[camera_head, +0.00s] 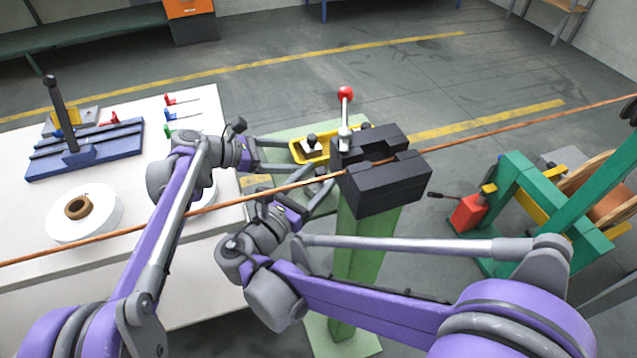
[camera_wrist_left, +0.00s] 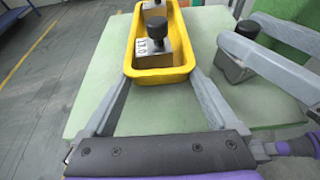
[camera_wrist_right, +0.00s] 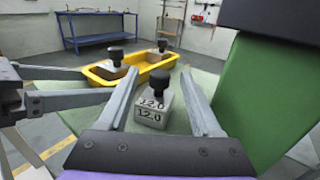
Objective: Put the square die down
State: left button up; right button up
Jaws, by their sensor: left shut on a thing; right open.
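The square die (camera_wrist_right: 152,108), a grey block marked 12.0 with a black knob, stands upright on the green table top (camera_wrist_left: 100,115). My right gripper (camera_wrist_right: 160,88) is open, its fingers apart on either side of the die. The die also shows in the left wrist view (camera_wrist_left: 235,66), beside the right gripper's fingers. My left gripper (camera_wrist_left: 160,76) is shut on the end of the yellow tray (camera_wrist_left: 160,77). Two similar knobbed blocks stand in the tray, the nearer one (camera_wrist_left: 155,50) close to the gripped end. In the head view the copper rod and my arms partly hide the die.
A black clamp block (camera_head: 388,185) with a red-knobbed lever (camera_head: 345,95) stands on a green post (camera_head: 360,240) beside the die. A copper rod (camera_head: 120,232) crosses above the table. A white table (camera_head: 150,265) holds a white spool (camera_head: 95,225) and a blue fixture (camera_head: 100,150).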

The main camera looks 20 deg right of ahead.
grip_shut()
dwell(1.3)
